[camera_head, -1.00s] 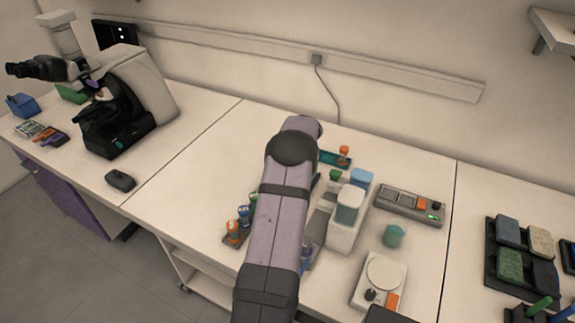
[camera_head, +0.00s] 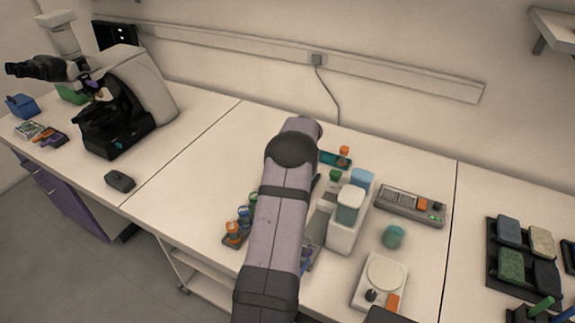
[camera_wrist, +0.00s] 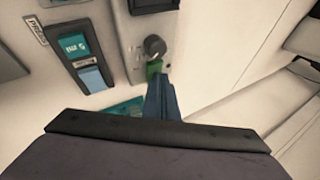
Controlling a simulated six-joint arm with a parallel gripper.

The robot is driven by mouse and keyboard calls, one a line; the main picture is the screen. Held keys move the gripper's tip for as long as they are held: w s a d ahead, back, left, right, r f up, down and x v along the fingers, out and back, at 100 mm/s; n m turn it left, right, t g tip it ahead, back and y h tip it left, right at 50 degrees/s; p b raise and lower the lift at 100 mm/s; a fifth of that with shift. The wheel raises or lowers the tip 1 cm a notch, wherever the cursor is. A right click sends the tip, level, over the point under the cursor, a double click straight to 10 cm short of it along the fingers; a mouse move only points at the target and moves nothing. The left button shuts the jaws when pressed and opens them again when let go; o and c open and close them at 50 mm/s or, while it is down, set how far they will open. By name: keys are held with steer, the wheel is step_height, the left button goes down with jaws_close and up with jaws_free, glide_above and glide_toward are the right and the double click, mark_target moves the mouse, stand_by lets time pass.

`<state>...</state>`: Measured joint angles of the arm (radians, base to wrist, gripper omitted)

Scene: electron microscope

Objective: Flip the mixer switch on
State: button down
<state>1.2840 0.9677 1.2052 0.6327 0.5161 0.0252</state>
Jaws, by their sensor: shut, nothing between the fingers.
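In the wrist view, a grey device panel (camera_wrist: 132,48) carries a dark round knob (camera_wrist: 154,46) and a small green switch (camera_wrist: 154,68) beside it. My gripper (camera_wrist: 160,84) is shut and empty. Its blue-grey fingertips are right at the green switch and cover part of it; I cannot tell whether they touch. Whether the switch stands on or off is not clear. A white unit with a round plate (camera_head: 384,273), a black knob and an orange switch (camera_head: 392,302) stands at the bench front; which device is the mixer is not certain.
A grey control strip (camera_head: 402,201) and a teal beaker (camera_head: 393,236) are further right. Tubes (camera_head: 234,230) stand left of the arm.

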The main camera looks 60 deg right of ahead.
steer(key=shift+f, duration=0.1)
stand_by(0.3)
steer(key=shift+d+r+p, duration=0.2)
steer(key=shift+r+p, duration=0.35)
steer(key=shift+r, duration=0.1)
steer(key=shift+d+r+p, duration=0.2)
steer(key=shift+r+p, duration=0.45)
steer(key=shift+r, duration=0.15)
steer(key=shift+d+r+p, duration=0.25)
steer(key=shift+r+p, duration=0.35)
steer(key=shift+r, duration=0.25)
steer(key=shift+d+r+p, duration=0.2)
steer(key=shift+r+p, duration=0.45)
steer(key=shift+r, duration=0.15)
